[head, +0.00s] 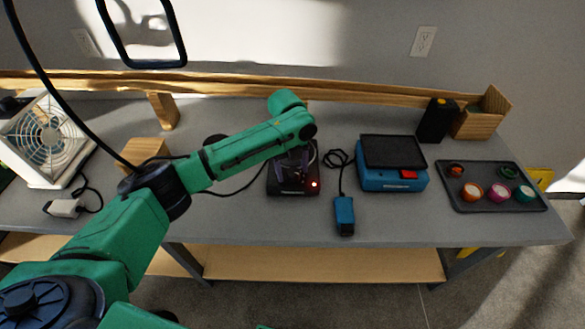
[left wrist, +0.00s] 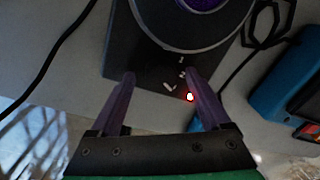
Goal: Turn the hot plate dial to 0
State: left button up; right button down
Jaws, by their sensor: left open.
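The hot plate (head: 290,190) is a dark, flat unit on the bench, partly hidden by my left arm in the head view. In the left wrist view its black body (left wrist: 125,50) carries a round plate with something purple on it. A red light glows on its front right. Small white marks show on the front panel between my fingers. The dial is dark on dark, so its outline and setting cannot be told. My left gripper (left wrist: 157,76) is open, with its two purple fingers over the front panel. Contact cannot be told. My right gripper is not in view.
A blue box with a dark top (head: 392,178) and a blue handheld item (head: 344,216) stand to the right. A dark tray (head: 468,203) holds several coloured round items. A white fan (head: 45,140) and wooden block (head: 145,150) are left. Cables cross the bench.

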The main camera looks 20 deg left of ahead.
pick_arm(q)
jog(key=shift+c, duration=0.2)
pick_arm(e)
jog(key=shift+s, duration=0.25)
